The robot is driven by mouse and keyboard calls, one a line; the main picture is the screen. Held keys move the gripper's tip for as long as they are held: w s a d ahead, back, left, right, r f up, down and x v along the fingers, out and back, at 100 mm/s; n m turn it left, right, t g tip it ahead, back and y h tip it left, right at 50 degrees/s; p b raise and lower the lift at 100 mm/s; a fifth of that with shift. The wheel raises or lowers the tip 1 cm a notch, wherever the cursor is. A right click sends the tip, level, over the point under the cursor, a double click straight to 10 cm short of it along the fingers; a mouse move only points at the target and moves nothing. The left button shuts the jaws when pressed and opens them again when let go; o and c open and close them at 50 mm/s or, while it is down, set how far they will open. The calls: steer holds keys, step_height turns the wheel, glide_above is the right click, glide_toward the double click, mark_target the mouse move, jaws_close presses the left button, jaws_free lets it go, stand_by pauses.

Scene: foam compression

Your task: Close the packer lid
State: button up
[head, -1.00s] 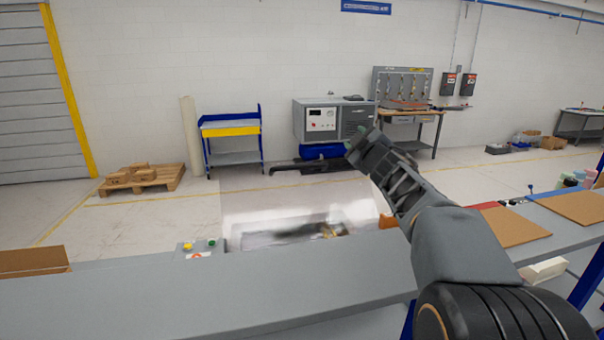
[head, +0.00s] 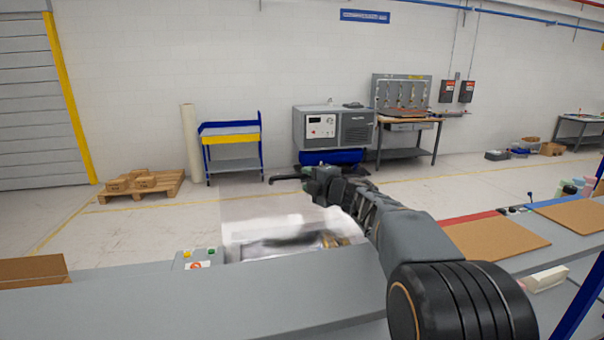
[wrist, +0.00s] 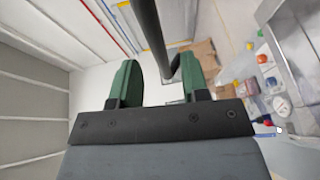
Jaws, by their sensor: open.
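The packer lid (head: 262,207) is a clear, faint panel standing raised above the packer opening (head: 290,243) in the grey bench. A dark handle bar (head: 284,179) runs along the lid's upper edge. My gripper (head: 318,182) is at the right part of this bar and hides its right end. In the wrist view, my two green fingers (wrist: 159,62) are open, with the dark bar (wrist: 150,32) appearing in the gap between them. I cannot tell whether either finger touches the bar. The inside of the packer is blurred.
A button panel (head: 197,259) sits left of the packer. Brown cardboard sheets (head: 494,236) lie on the bench at right, and a cardboard box (head: 34,270) is at far left. A compressor (head: 333,128) and a blue cart (head: 231,145) stand back by the wall.

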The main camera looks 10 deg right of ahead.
mark_target(303, 176)
steer(key=shift+p+x, duration=0.35)
steer(key=shift+x, duration=1.85)
jaws_close()
